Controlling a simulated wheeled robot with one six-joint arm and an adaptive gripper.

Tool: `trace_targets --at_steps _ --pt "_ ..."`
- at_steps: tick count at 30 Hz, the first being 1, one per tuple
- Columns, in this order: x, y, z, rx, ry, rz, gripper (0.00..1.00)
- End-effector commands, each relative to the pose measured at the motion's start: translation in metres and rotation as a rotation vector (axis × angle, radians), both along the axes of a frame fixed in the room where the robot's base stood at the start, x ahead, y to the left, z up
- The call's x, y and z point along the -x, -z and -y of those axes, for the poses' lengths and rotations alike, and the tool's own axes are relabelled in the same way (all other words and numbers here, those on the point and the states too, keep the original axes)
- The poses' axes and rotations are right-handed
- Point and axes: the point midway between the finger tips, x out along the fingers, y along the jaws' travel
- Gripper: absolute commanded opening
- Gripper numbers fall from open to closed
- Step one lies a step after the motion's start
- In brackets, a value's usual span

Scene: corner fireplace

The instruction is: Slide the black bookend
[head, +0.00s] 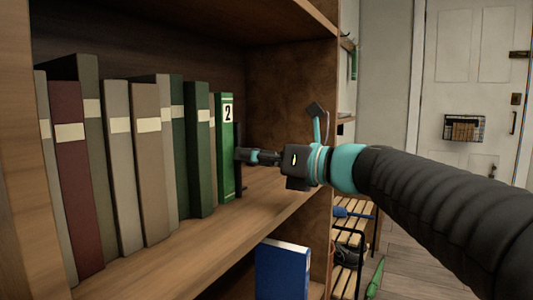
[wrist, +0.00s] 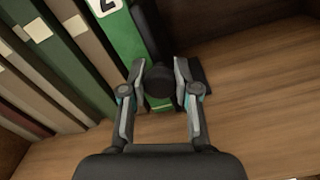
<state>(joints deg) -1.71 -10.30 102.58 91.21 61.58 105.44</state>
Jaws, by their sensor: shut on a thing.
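The black bookend (head: 239,135) stands upright on the wooden shelf at the right end of the row of books, beside the green book labelled 2 (head: 226,150). In the wrist view, its dark upright (wrist: 147,28) runs along the green book (wrist: 112,42), and a round black knob (wrist: 160,80) sits between my fingers. My gripper (head: 246,156) reaches in from the right and is shut on the bookend at the knob; its fingers (wrist: 160,68) lie on both sides. A dark flat part shows just right of the right finger. The bookend's lower part is partly hidden.
Several upright books, including a maroon one (head: 75,180), fill the shelf to the left. Bare shelf (wrist: 255,80) lies right of the bookend, up to the side panel (head: 290,100). A blue book (head: 282,270) stands on the shelf below.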

Motion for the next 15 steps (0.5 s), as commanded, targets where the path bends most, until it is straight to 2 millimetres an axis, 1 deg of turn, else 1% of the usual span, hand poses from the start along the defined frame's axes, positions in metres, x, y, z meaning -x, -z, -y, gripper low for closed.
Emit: trace_targets --at_steps 3,12,13,14,15 --pt "0.0031 0.0001 -0.0019 0.001 -0.001 0.000 0.00" --pt "0.0026 0.0000 -0.0013 0.000 0.001 0.000 0.00" --pt "0.0026 0.0000 -0.0013 0.000 0.001 0.000 0.38" --pt "0.0026 -0.0001 -0.0013 0.000 0.001 0.000 0.45" --pt "0.0026 -0.0001 -0.0013 0.000 0.001 0.000 0.55"
